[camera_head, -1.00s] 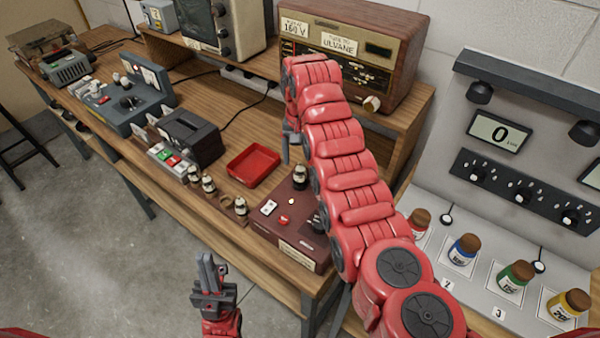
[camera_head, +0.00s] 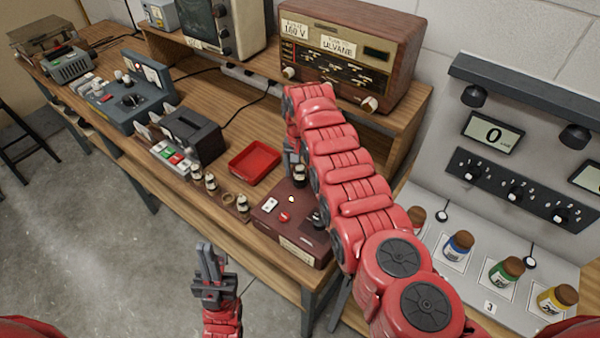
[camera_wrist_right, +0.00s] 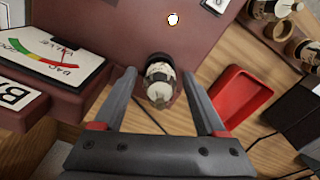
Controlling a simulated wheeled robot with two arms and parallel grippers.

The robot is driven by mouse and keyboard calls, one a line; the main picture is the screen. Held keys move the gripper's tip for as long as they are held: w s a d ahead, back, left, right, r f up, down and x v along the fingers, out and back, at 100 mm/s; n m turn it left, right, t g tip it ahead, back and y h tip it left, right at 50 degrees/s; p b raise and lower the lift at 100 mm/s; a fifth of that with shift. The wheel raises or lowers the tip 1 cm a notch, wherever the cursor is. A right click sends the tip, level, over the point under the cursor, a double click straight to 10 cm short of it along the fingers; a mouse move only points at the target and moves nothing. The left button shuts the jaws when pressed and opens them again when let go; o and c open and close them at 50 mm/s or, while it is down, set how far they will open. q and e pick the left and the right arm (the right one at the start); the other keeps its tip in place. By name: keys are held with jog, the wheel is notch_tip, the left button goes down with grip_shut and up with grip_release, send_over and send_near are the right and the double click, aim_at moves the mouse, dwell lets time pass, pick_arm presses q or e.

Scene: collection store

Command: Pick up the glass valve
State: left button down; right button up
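A glass valve (camera_wrist_right: 159,82) with a dark base stands in the maroon tester box (camera_wrist_right: 120,25). It also shows in the head view (camera_head: 300,176), beside my right gripper. My right gripper (camera_wrist_right: 162,98) is open, with one finger on each side of the valve and gaps between. In the head view my right arm hides much of that gripper (camera_head: 291,160). More valves (camera_head: 211,184) stand in a row at the bench's front edge. My left gripper (camera_head: 209,262) is in front of the bench, away from the valves; its finger gap is unclear.
An empty red tray (camera_head: 254,162) lies behind the tester box. A black-topped device (camera_head: 190,134) stands left of it, and a wooden radio (camera_head: 345,50) sits on the raised shelf. Colored jars (camera_head: 507,270) stand at the right.

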grip_shut()
jog(key=shift+r, duration=0.2)
